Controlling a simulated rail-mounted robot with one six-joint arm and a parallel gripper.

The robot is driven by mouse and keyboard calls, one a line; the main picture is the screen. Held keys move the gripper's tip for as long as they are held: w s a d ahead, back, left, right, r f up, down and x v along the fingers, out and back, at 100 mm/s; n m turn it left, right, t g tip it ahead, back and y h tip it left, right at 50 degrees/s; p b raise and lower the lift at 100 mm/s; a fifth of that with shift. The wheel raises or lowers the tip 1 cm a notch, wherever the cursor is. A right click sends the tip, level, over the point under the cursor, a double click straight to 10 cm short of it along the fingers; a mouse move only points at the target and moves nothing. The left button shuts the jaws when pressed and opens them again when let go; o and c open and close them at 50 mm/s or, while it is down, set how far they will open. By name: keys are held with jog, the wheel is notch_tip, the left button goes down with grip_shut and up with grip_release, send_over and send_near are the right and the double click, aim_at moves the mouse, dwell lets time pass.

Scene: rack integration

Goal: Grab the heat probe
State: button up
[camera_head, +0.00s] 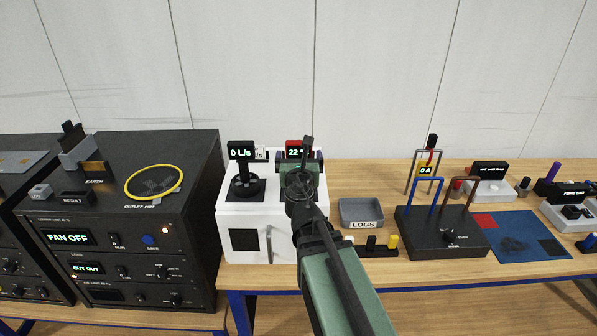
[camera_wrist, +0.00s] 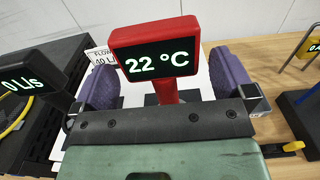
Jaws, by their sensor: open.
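The heat probe (camera_head: 292,151) is a red upright instrument with a dark screen reading 22 °C. It stands on the right part of the white box (camera_head: 228,218). In the wrist view the heat probe (camera_wrist: 156,62) fills the centre, its red stem running down behind the edge of my gripper's body. My gripper (camera_wrist: 166,84) is open, with one purple finger to the left of the probe and one to the right. Gaps show on both sides of the stem. In the head view my gripper (camera_head: 300,161) is at the probe, and my arm hides the stem and base.
A black flow meter (camera_head: 241,151) reading 0 L/s stands on the box, left of the probe; it also shows in the wrist view (camera_wrist: 32,80). A black rack (camera_head: 110,180) stands left. A LOGS tray (camera_head: 362,213) and a black 0 A device (camera_head: 440,235) sit right.

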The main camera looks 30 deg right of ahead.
jog(key=x, duration=0.4)
jog(key=c, duration=1.4)
